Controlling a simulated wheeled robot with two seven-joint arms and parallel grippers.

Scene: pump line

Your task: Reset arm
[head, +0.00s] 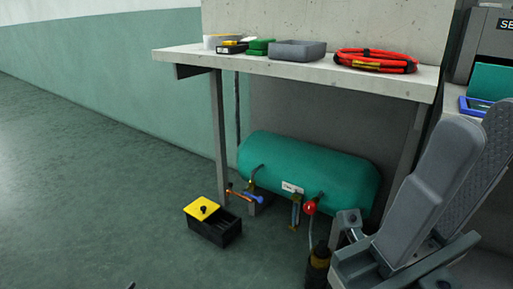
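The task names only my arm. My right arm (440,170) fills the lower right of the head view, its grey links folded close to the camera. I cannot make out the fingers of its gripper. My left gripper does not show clearly; only a tiny dark tip shows at the bottom edge, left of centre, and I cannot tell what it is.
A teal tank (310,168) with a red valve knob (309,208) lies under a grey shelf (215,56). The shelf holds a coiled red hose (375,60), a grey tray (298,51) and green pieces (261,46). A black box with yellow lid (202,209) stands on open floor.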

